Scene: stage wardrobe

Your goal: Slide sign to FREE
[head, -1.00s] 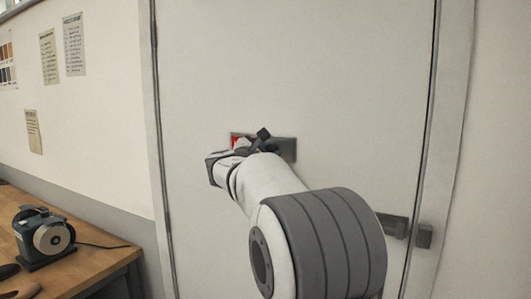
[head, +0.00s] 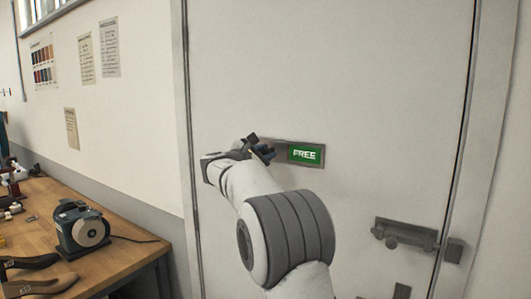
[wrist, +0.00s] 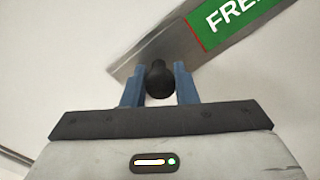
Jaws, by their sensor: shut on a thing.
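The sign (head: 306,153) on the white door shows a green panel reading FREE at the right end of its grey metal plate (head: 283,145). The green panel also shows at the top right of the wrist view (wrist: 228,18). My gripper (head: 262,148) is at the left end of the plate. In the wrist view its blue fingers (wrist: 159,85) are shut on a dark round knob (wrist: 158,77) in front of the plate. My gripper hides the left part of the plate in the head view.
A grey latch (head: 405,234) is on the door at lower right. A wooden workbench (head: 35,232) with a grinder (head: 83,228) stands at left. Papers (head: 109,48) hang on the left wall. The door surface around the sign is clear.

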